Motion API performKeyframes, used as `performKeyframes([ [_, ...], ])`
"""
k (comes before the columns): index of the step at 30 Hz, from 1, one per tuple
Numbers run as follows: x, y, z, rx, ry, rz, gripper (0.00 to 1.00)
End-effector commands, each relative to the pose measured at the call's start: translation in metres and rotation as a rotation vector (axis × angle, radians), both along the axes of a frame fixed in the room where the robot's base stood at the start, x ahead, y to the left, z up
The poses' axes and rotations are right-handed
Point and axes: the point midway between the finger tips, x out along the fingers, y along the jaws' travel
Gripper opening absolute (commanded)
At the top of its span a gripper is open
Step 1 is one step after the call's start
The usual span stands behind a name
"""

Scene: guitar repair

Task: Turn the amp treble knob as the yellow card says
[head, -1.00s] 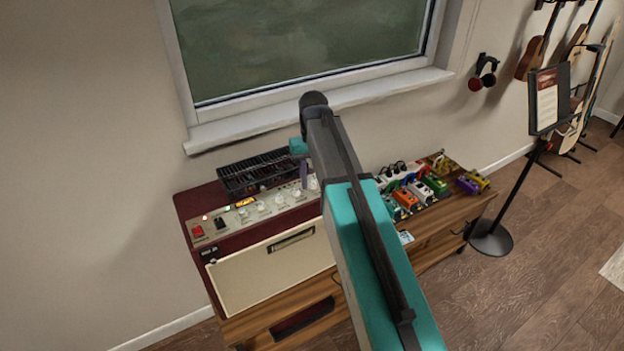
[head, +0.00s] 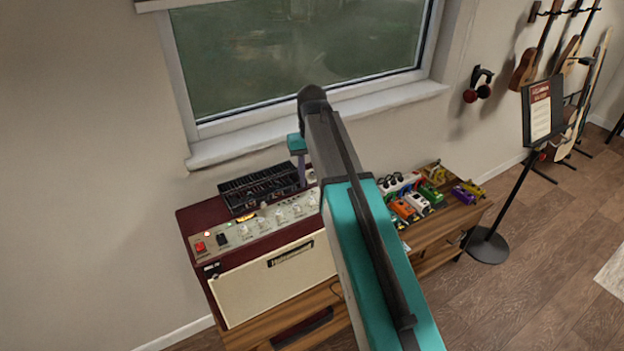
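The amp (head: 270,285) is dark red with a cream front and stands on a wooden cabinet. Its pale top panel carries a row of several light knobs (head: 280,215), a red switch and a black switch; knob labels are too small to read. A small yellow patch (head: 243,217) shows at the panel's back edge; I cannot tell whether it is the yellow card, and no marking is readable. My gripper (head: 301,172) shows only as a teal part with a purplish finger above the panel's right end. My arm hides the rest, including the fingertip opening.
A black slotted tray (head: 262,188) sits on the amp's top behind the panel. Several coloured pedals (head: 415,200) cover the cabinet (head: 440,235) to the right. A music stand (head: 541,112) stands farther right. The window sill (head: 240,148) runs behind the amp.

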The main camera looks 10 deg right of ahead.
Motion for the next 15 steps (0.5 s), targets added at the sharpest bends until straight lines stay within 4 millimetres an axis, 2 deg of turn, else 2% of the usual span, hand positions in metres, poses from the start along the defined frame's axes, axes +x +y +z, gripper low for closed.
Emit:
performKeyframes([
  [1, 0.0, 0.0, 0.01, 0.0, 0.0, 0.0, 0.35],
  [7, 0.001, 0.001, 0.039, 0.0, -0.002, 0.001, 0.35],
  [15, 0.0, 0.001, 0.059, 0.0, 0.0, 0.001, 0.35],
])
